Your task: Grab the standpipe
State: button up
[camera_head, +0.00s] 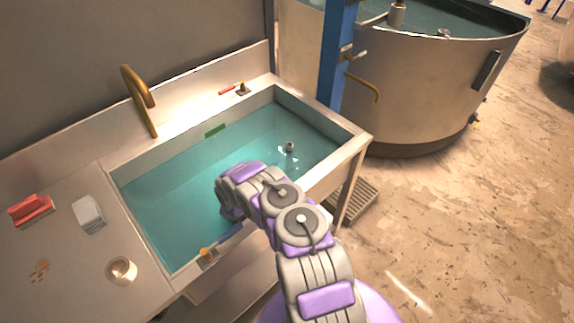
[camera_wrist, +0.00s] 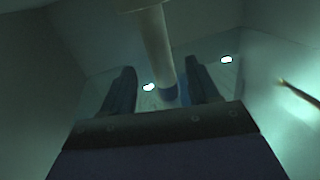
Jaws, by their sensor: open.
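The standpipe is a pale, slim pipe (camera_wrist: 157,45) with a blue end, upright in the water-filled sink (camera_head: 353,136). In the head view a small grey ring (camera_head: 290,147), apparently its top, shows at the water surface in the right half of the sink. My gripper (camera_wrist: 161,78) is open in the wrist view, one dark finger on each side of the pipe's blue end. Neither finger visibly touches it; how deep the pipe sits between them I cannot tell. In the head view my arm bends into the sink and hides the gripper.
A brass faucet (camera_head: 139,98) rises behind the sink. A red object (camera_head: 31,209), a pale block (camera_head: 88,214) and a small round cup (camera_head: 121,270) are on the left counter. A blue post (camera_head: 338,50) and a large metal tank (camera_head: 430,85) stand beyond.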

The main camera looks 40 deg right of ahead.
aim_at(288, 163)
jog(key=x, duration=0.3)
jog(key=b+x, duration=0.1)
jog(key=x, duration=0.1)
jog(key=shift+s+d+f, duration=0.2)
jog(key=shift+s, duration=0.05)
jog(key=shift+a+r, duration=0.1)
jog(key=shift+a, duration=0.5)
jog(key=shift+c, duration=1.2)
jog(key=shift+d, duration=0.35)
jog(key=c, duration=0.6)
jog(key=shift+a, duration=0.15)
grip_shut()
